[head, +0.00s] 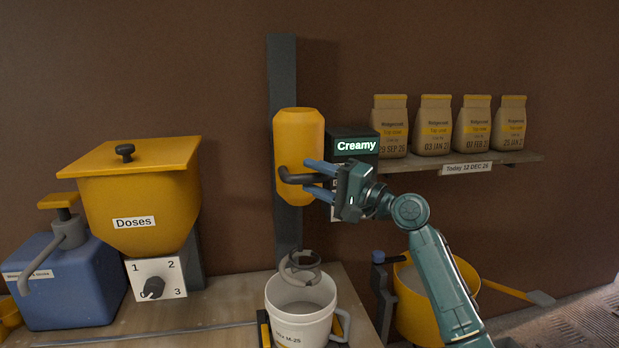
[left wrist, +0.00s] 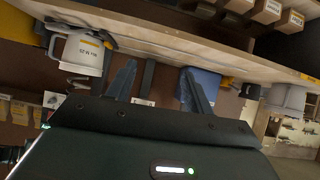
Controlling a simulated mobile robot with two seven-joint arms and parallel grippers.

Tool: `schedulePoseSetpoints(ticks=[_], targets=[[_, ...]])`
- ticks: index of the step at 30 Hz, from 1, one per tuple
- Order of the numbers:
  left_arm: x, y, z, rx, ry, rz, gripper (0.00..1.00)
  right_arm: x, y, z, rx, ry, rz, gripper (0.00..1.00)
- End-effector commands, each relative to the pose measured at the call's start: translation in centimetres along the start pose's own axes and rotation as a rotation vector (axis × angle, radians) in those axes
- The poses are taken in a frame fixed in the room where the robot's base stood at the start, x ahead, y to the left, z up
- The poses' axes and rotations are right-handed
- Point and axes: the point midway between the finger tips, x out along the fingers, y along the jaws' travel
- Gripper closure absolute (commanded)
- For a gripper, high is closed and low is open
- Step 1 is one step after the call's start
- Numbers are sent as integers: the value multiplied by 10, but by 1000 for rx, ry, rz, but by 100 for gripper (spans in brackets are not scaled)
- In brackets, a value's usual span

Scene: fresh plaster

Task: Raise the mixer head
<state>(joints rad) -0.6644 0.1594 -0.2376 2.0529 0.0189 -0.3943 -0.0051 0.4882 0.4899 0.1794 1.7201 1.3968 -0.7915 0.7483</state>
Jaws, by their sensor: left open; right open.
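The mixer head (head: 299,135) is a yellow rounded body on a grey upright column (head: 282,70). A dark handle (head: 296,178) sticks out of its front. A grey ring-shaped mixing tool (head: 300,262) shows below it at the mouth of a white bucket (head: 300,318); whether it reaches inside is unclear. My right gripper (head: 308,178) is open, its blue fingers above and below the handle's right end; contact cannot be told. My left gripper (left wrist: 158,70) is open and empty in the left wrist view, out of the head view. The bucket also shows upside down there (left wrist: 80,52).
A yellow doses hopper (head: 140,205), a dial box (head: 158,280) and a blue pump jug (head: 75,280) stand left. A "Creamy" display (head: 355,146) is behind my right gripper. Several bags (head: 433,125) stand on the shelf (head: 510,157). A yellow tub (head: 415,310) is lower right.

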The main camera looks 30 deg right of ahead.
Motion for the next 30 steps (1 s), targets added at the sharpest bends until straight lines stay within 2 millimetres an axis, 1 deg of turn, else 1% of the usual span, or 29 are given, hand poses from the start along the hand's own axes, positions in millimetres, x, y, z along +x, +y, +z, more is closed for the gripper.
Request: schedulePoseSetpoints(ticks=[1,2,9,12,15,18,21,30], targets=[[3,1,3,0,5,2,48,-11,4,0,-4,1,3,59],[4,1,3,0,9,4,48,-18,4,0,-3,2,3,59],[9,6,2,7,41,21,48,-72,4,0,-3,2,2,59],[9,8,0,12,54,28,48,-90,3,0,-4,1,1,59],[10,11,0,15,59,37,48,-103,1,0,-2,2,-1,59],[9,13,1,17,60,43,48,-110,0,0,-1,2,-1,59],[8,13,1,18,61,45,48,-113,-1,0,-1,2,-2,59],[7,12,-1,20,65,44,48,-114,-1,0,-1,2,-3,59]])
